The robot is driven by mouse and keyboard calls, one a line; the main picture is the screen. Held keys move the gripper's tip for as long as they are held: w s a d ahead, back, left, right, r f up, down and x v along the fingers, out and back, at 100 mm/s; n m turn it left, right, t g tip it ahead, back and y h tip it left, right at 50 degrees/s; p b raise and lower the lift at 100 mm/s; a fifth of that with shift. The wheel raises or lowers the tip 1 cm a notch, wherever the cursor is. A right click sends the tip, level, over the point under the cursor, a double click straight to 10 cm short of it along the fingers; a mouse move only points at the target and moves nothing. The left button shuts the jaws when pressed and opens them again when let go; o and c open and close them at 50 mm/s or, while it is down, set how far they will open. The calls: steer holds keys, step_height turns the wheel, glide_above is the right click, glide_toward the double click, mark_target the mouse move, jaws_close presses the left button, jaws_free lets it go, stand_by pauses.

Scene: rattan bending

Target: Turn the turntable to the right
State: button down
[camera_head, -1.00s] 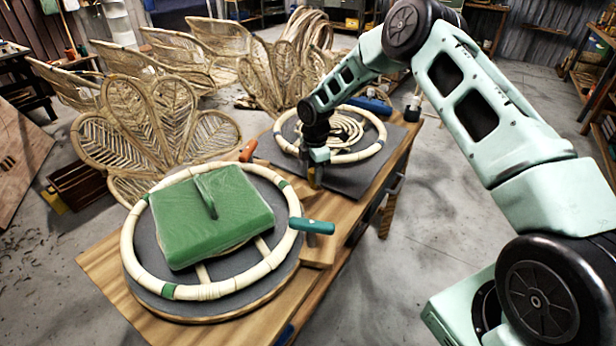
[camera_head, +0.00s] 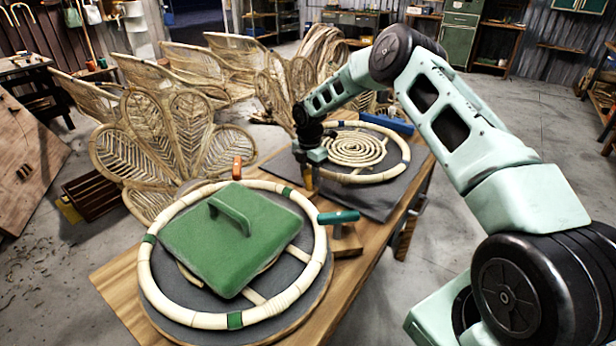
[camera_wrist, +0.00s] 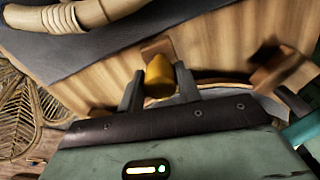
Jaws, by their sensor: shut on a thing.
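The turntable is a round grey disc (camera_head: 288,260) on the wooden bench, with a pale rattan ring (camera_head: 322,252) with green bands around its top. A green box-like block (camera_head: 225,255) with a handle sits inside the ring. My gripper (camera_head: 311,172) is beyond the disc's far right side, pointing down. In the wrist view my gripper (camera_wrist: 158,88) is shut on an upright yellow knob (camera_wrist: 159,74), with a finger at each side. The knob stands by a small wooden block. In the head view its lower part is hard to make out.
A second ring (camera_head: 400,150) around coiled rattan (camera_head: 357,148) lies behind on the bench. Rattan chairs (camera_head: 180,140) crowd the left. The floor at right is clear.

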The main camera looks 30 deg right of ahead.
steer(key=shift+w+a+r, duration=0.1)
steer(key=shift+w+a, duration=0.1)
steer(key=shift+w, duration=0.15)
steer(key=shift+w+a+r, duration=0.1)
steer(key=shift+w, duration=0.05)
steer(key=c, duration=1)
jaws_free()
steer(key=shift+w, duration=0.1)
steer(key=shift+o, duration=0.2)
steer(key=shift+r, duration=0.3)
step_height(320, 180, up, 17)
steer(key=b, duration=0.2)
steer(key=shift+f, duration=0.2)
steer(key=shift+s+f, duration=0.1)
steer(key=shift+s, duration=0.1)
